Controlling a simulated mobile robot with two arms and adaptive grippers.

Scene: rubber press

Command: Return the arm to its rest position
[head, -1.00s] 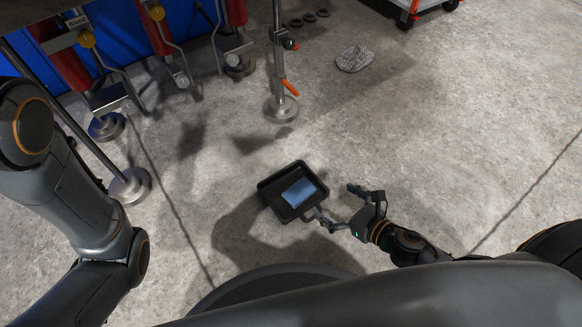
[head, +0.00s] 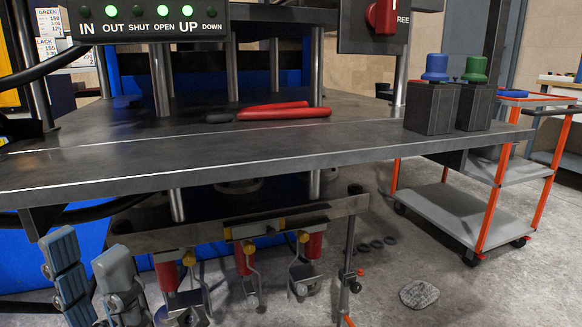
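My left gripper (head: 87,253) is at the lower left of the head view, in front of and below the press table's front edge. Its two grey-blue padded fingers point up and stand apart, with nothing seen between them. The rest of that arm is cut off by the bottom of the picture. My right gripper and arm are out of view.
The press table (head: 300,155) spans the view, with red-handled tongs (head: 285,110) on it. Green and blue button boxes (head: 432,108) stand at its right. Red clamps (head: 313,245) hang below. An orange-framed cart (head: 450,215) and a grey rag (head: 419,294) are at right.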

